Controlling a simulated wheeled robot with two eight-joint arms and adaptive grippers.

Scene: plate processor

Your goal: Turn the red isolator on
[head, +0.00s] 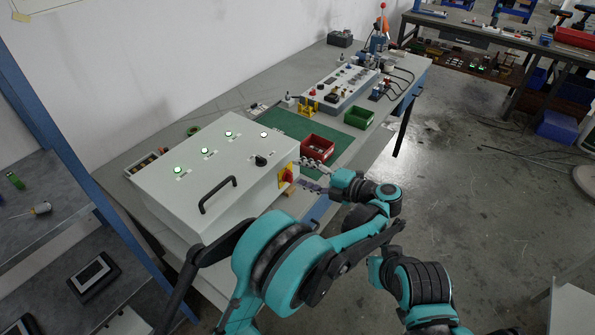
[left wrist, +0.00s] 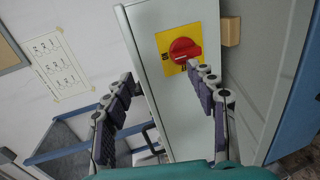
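The red isolator (head: 287,174) is a red knob on a yellow plate, on the side face of the grey cabinet (head: 215,180). In the left wrist view the red knob (left wrist: 184,50) shows large, its bar lying roughly crosswise in the picture. My left gripper (head: 308,177) is in front of that face, close to the knob. In the left wrist view the left gripper (left wrist: 165,78) has its two fingers wide apart with nothing between the pads. The right fingertips appear close below the knob; I cannot tell whether they touch. My right gripper is not in view.
The cabinet top has lit lamps (head: 178,170), a black rotary switch (head: 261,161) and a black handle (head: 217,194). A red bin (head: 317,148) and a green bin (head: 359,117) stand behind on the bench. A small tan block (left wrist: 231,31) is beside the cabinet. The floor at right is open.

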